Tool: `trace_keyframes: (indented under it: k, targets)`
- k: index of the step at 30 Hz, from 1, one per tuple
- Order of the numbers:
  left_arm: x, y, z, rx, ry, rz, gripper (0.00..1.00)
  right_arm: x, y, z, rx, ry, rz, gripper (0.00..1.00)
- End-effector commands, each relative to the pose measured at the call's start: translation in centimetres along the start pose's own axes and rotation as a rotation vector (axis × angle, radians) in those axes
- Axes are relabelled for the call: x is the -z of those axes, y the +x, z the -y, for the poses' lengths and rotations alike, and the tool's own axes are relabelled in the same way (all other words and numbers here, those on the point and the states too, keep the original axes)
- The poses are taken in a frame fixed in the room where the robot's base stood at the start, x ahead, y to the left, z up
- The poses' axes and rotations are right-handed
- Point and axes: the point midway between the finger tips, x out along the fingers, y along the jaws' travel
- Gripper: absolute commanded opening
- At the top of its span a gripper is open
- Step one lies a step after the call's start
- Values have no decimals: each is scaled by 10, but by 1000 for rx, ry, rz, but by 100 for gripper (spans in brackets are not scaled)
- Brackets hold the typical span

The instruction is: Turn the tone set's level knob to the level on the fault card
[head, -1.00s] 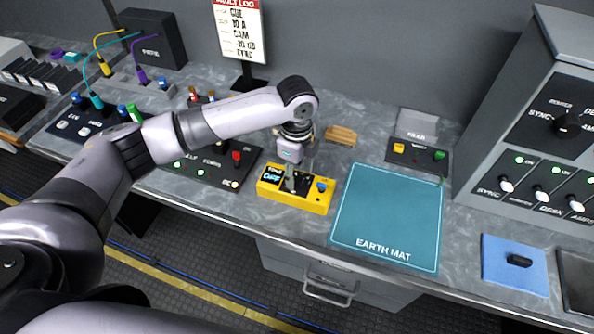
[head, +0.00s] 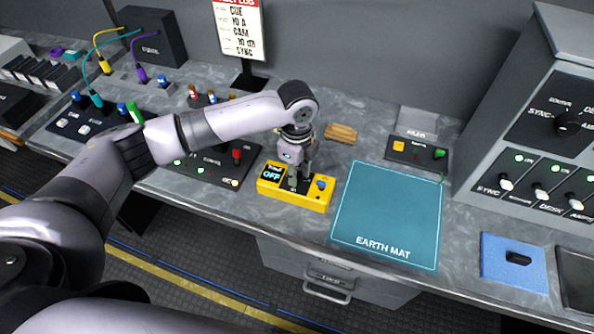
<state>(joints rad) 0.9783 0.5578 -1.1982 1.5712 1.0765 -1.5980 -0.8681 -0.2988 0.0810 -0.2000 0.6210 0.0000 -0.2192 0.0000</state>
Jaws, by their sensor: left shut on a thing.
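The yellow tone set (head: 312,202) lies on the grey bench in the middle of the head view. Its small display (head: 271,173) reads "OFF". My left gripper (head: 298,182) points down onto the dark middle of its top and is shut on the level knob, which the fingers hide. A blue knob (head: 321,183) shows at the set's right end, beside the fingers. The fault card (head: 240,30) stands behind on a dark stand; it has several lines, one a level in dB whose figure is too small to read surely. My right gripper is not in view.
A teal earth mat (head: 390,215) lies right of the tone set. A dark panel with switches and lamps (head: 205,172) is close on the left. A wooden block (head: 341,133) and a small button box (head: 418,153) sit behind. A grey console (head: 550,130) rises at right.

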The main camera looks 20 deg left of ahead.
Motion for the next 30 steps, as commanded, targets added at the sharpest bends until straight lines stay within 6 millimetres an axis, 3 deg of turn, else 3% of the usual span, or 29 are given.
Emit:
trace_keyframes:
  k: [4,14,30]
  targets:
    - [0,0,0,1,0,0,0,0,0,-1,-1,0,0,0]
    - [0,-2,0,1,38,-1,0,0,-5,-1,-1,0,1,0]
    - [0,-2,0,0,398,-1,0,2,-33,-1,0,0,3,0]
